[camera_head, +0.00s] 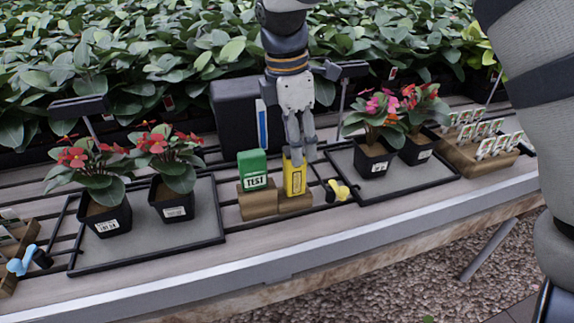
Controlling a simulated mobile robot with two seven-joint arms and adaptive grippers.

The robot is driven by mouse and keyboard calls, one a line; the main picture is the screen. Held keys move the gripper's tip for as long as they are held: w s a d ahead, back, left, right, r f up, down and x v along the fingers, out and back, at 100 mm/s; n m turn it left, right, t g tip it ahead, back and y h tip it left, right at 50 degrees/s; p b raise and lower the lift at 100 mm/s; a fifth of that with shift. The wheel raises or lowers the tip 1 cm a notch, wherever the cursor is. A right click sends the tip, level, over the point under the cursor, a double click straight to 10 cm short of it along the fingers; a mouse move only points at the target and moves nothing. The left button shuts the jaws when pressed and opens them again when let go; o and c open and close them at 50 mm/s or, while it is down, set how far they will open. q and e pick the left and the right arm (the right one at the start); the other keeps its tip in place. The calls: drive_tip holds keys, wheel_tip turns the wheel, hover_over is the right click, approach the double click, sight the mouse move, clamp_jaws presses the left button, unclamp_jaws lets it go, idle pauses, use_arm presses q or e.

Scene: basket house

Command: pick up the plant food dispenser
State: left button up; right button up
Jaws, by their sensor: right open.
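A yellow box-shaped container (295,182) with a dark label stands upright on a small wooden block at the middle of the bench; it looks like the plant food dispenser. My right gripper (301,158) points down over it from above. Its fingers are open and overlap the container's top in the picture. They hide part of the top, and I cannot tell whether they touch it. My left gripper is not in view.
A green box marked TEST (253,170) stands on a wooden block (258,204) close to the left. A yellow nozzle-like item (339,190) lies to the right. Potted flowers stand on a left tray (205,222) and a right tray (400,184). A dark panel (233,117) stands behind.

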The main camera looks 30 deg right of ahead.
sight(297, 169)
drive_tip(key=f, duration=0.8)
drive_tip(key=shift+w+d, duration=0.3)
drive_tip(key=shift+w, duration=0.05)
clamp_jaws()
